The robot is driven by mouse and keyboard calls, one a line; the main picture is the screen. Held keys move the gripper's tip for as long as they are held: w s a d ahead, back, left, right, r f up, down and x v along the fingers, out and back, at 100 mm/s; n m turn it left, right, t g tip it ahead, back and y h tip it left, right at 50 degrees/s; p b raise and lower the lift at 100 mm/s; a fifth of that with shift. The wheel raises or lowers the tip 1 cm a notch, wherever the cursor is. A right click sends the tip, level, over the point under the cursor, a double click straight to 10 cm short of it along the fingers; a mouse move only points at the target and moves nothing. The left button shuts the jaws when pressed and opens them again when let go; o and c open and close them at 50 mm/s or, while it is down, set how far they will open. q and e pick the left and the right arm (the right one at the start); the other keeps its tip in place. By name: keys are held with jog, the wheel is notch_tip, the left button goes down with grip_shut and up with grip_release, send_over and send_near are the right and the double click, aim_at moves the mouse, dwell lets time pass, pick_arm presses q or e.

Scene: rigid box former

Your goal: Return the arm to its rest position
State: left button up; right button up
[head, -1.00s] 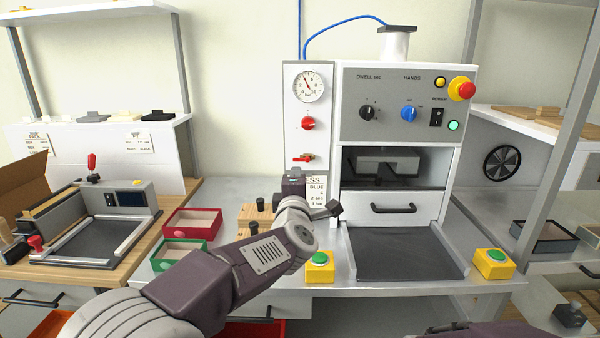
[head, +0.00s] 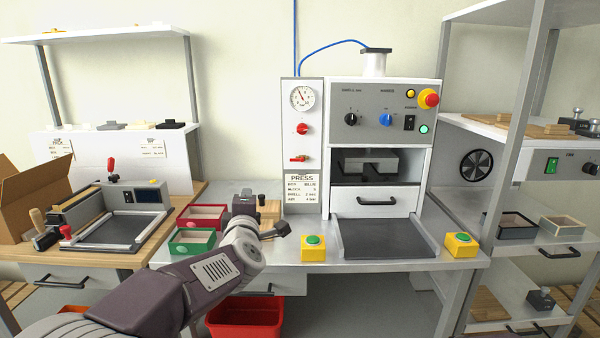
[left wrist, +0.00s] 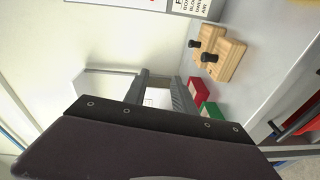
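My left arm reaches in from the lower left of the head view. Its gripper (head: 243,203) is over the front left part of the press bench, in front of the wooden blocks (head: 269,211). The fingertips are hard to make out in the head view. The wooden blocks with black knobs show in the left wrist view (left wrist: 222,58), off to the side of the fingers. My right gripper is not in view.
A red box (head: 203,213) and a green box (head: 192,241) sit left of my gripper. A red bin (head: 246,318) is below. Shelving (head: 500,130) stands at right.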

pick_arm(q)
jog(key=s+a+f+m+g+h, duration=0.15)
jog(key=s+f+m+g, duration=0.35)
jog(key=f, duration=0.6)
jog(key=s+a+f+m+g+h, duration=0.1)
jog(key=s+a+f+m+g, duration=0.3)
jog(key=s+f, duration=0.55)
jog(key=s+f+m+g, duration=0.45)
jog(key=s+f, duration=0.25)
jog(key=s, duration=0.2)
jog(key=s+f+m+g, duration=0.3)
jog(key=s+f+m, duration=0.25)
jog(key=s, duration=0.45)
notch_tip(320, 180, up, 20)
jog(key=w+p, duration=0.1)
jog(key=p, duration=1.9)
jog(key=shift+d+n+p, duration=0.35)
jog(key=shift+d+n, duration=0.05)
jog(key=shift+t, duration=0.25)
